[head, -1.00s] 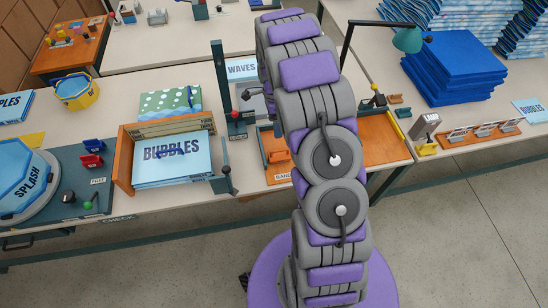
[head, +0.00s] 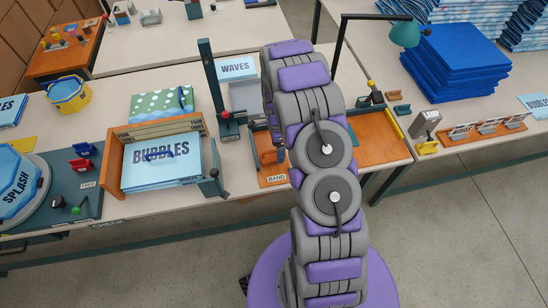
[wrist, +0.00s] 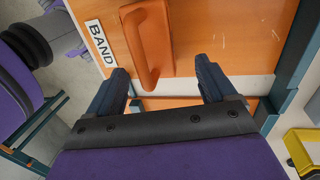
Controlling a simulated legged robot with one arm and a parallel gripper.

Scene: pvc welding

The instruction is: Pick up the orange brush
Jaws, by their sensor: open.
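An orange handled piece (wrist: 150,45), which looks like the brush, stands on the orange board marked BAND in the wrist view. It also shows in the head view (head: 268,157), just left of my arm. My gripper (wrist: 161,66) is open and empty. Its two dark fingers point toward the board, with the near end of the orange handle between and just beyond their tips. I cannot tell the height gap. In the head view my arm hides most of the gripper and part of the board.
A dark green upright post (head: 212,85) stands left of the board. A wooden box (head: 116,165) holding BUBBLES packs is further left. A lamp (head: 405,33) and a blue stack (head: 455,70) are at the right. A yellow part (wrist: 303,150) sits at the wrist view's lower right.

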